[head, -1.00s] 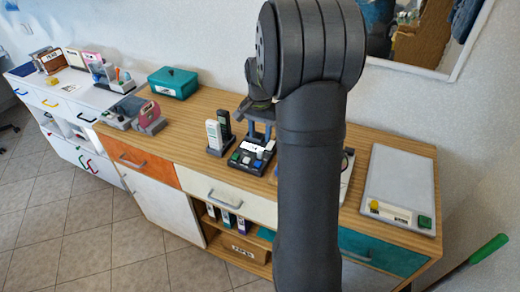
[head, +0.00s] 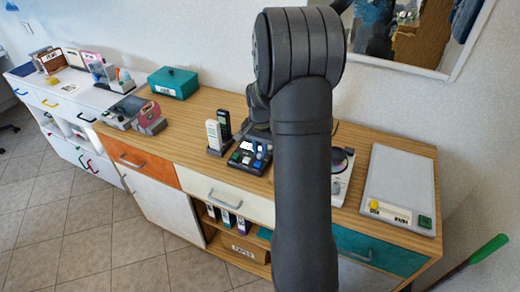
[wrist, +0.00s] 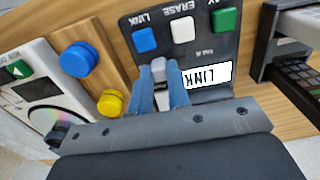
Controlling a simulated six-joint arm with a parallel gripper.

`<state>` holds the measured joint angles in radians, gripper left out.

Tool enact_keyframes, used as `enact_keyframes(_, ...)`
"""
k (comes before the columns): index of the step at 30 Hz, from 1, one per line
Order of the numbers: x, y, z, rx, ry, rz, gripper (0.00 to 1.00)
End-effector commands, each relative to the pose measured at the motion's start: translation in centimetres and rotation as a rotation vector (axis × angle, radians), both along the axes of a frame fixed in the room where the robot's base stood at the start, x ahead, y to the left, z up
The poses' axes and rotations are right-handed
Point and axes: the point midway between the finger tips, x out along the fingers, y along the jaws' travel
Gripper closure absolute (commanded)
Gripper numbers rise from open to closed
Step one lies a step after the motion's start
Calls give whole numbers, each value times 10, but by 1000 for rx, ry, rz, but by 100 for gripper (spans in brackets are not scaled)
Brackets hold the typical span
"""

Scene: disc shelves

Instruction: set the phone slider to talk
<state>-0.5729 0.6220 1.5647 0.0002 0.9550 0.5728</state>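The dark phone base (head: 238,163) stands on the wooden counter, partly hidden by my arm in the head view. In the wrist view the phone base (wrist: 205,52) shows blue, white and green buttons and a white label reading LINK. A small light-grey knob (wrist: 158,69), which looks like the slider, lies between my fingertips. My gripper (wrist: 161,80) has its two bluish fingers close together on either side of this knob, with little or no gap. The knob's track and setting marks are hidden.
Upright handsets (head: 214,137) stand in a dock left of the base. A blue knob (wrist: 78,59) and a yellow button (wrist: 111,102) are beside my fingers. A disc player (head: 342,165) and a grey panel (head: 400,180) lie to the right. A teal box (head: 174,82) sits at the back.

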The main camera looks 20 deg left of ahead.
Motion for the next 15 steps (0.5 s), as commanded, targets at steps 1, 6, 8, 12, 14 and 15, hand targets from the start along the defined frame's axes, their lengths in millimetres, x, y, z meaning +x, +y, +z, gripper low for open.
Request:
enact_keyframes(1, 0, 0, 0, 0, 0, 0, 100)
enact_keyframes(6, 0, 1, 0, 0, 0, 0, 100)
enact_keyframes(8, 0, 6, 0, 0, 0, 2, 100)
enact_keyframes(12, 1, 27, 0, 1, -2, 3, 100)
enact_keyframes(14, 1, 34, 0, 1, -1, 3, 100)
enact_keyframes(15, 0, 36, 0, 1, -1, 1, 100)
